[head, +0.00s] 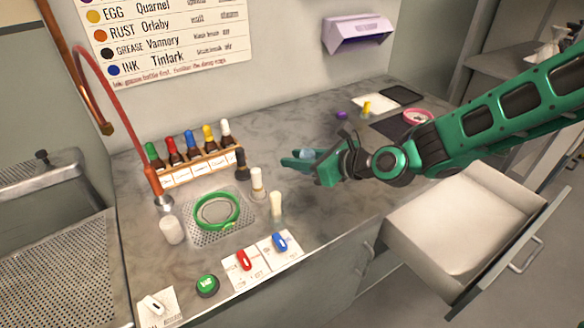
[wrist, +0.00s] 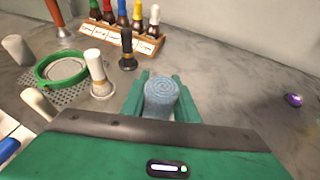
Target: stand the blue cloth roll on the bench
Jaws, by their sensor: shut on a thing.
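The blue cloth roll (wrist: 161,98) is between the fingers of my gripper (wrist: 158,100) in the wrist view, with its spiral end facing the camera. My gripper (head: 298,160) is shut on it. In the head view only a small light-blue part of the roll (head: 306,154) shows; the green fingers hide the rest. The gripper is over the middle of the grey bench (head: 300,210), right of the bottle rack. I cannot tell whether the roll touches the bench top.
A rack (head: 195,168) holds several bottles. A green ring (head: 217,211) lies nearby. The drawer (head: 465,225) is open. Bench in front of my gripper is clear.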

